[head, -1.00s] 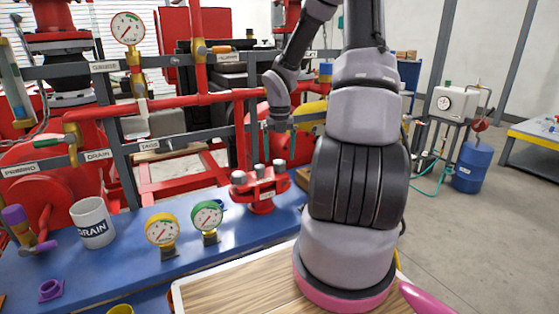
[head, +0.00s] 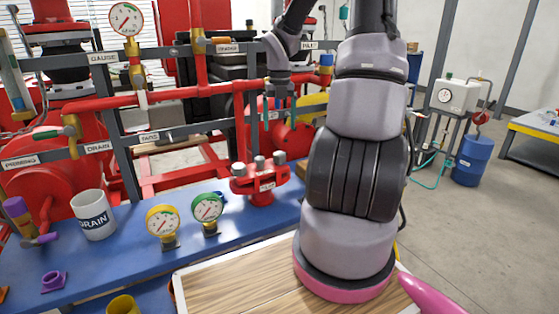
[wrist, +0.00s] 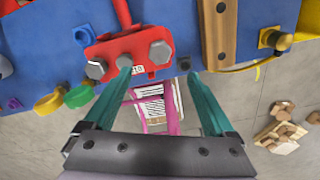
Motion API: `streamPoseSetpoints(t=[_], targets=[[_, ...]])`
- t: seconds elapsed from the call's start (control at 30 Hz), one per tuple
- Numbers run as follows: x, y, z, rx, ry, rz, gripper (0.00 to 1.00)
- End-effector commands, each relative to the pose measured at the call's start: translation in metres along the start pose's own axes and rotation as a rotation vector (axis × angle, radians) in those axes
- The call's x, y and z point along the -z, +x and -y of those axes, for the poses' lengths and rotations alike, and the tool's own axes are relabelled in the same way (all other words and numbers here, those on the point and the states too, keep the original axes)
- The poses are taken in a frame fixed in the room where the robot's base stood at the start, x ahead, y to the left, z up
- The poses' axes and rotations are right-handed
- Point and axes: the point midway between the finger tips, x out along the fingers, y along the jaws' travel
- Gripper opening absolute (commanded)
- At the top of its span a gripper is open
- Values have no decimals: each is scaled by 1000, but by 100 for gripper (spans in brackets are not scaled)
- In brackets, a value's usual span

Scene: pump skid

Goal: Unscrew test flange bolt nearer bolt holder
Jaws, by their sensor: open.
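The red test flange (head: 260,180) stands on the blue bench with several grey bolts on top; it also shows in the wrist view (wrist: 130,78). There, a left hex bolt (wrist: 96,69), a middle bolt (wrist: 124,63) and a right hex bolt (wrist: 160,52) show. A wooden strip (wrist: 218,38) with dark round holes lies right of the flange, perhaps the bolt holder; the right bolt is nearest it. My gripper (wrist: 158,75) is open and empty, its teal fingers spread. In the head view my gripper (head: 278,113) hangs above the flange, apart from it.
Two gauges, yellow (head: 163,222) and green (head: 207,208), stand left of the flange. Red pipes and a grey rail (head: 180,131) run behind. A wood-topped surface (head: 240,281) lies in front.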

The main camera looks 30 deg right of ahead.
Motion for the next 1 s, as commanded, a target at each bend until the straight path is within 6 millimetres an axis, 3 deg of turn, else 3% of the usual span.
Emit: streamPoseSetpoints(t=[0.17,0.5,0.73,1.0], targets=[[1,3,-2,2,95,-5,90],[0,11,-2,2,709,-2,90],[0,26,0,1,786,-3,90],[0,74,0,2,782,-4,90]])
